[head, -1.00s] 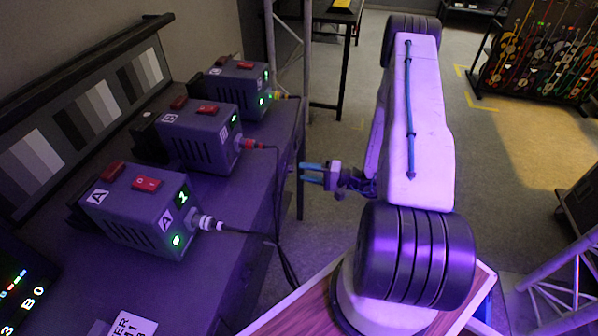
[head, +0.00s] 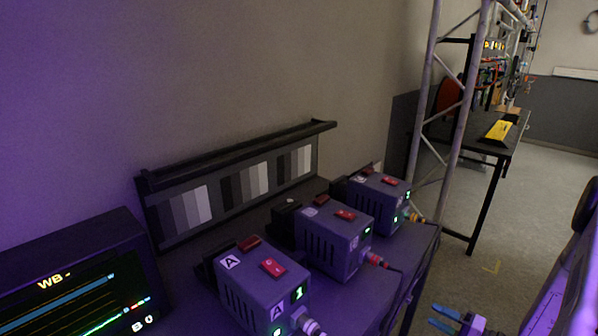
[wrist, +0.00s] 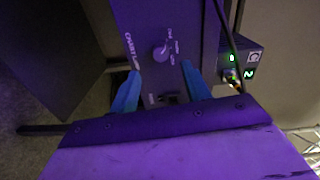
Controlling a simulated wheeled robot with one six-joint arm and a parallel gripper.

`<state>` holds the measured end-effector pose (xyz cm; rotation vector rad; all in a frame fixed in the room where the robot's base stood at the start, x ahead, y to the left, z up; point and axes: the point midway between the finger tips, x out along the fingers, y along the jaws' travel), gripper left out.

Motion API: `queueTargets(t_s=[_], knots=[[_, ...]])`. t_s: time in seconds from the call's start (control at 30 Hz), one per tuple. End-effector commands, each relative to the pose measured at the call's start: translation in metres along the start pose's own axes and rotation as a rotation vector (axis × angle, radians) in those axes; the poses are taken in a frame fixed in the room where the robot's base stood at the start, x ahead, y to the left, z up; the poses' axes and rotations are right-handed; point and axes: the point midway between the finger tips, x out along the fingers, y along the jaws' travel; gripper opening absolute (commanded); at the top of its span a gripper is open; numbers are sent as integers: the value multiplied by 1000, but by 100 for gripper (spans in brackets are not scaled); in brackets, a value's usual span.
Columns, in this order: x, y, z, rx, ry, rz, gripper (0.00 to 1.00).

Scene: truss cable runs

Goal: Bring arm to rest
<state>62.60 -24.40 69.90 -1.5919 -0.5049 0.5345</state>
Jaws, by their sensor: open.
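My gripper (head: 446,320) shows at the bottom of the head view, right of the bench, with its blue fingers apart and nothing between them. In the wrist view the two blue fingers (wrist: 160,92) are also spread and empty. Beyond them is a dark panel (wrist: 140,30) with a round knob (wrist: 161,51) and small white lettering. Part of my arm shows at the right edge of the head view; most of it is out of frame.
Three grey boxes with red switches, the nearest marked A (head: 262,287), stand in a row on the bench. A monitor (head: 80,285) is at the left. A truss (head: 447,100) and a table with a yellow item (head: 497,130) stand behind. Floor right of the bench is open.

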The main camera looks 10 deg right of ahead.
Motion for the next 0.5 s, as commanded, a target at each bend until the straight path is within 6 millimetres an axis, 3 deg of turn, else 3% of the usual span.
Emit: queueTargets(t_s=[0.13,0.27,0.5], knots=[[0,2,9,147,-39,13,47],[-2,-3,40,347,-152,40,47],[-3,-60,75,548,-412,185,47]])
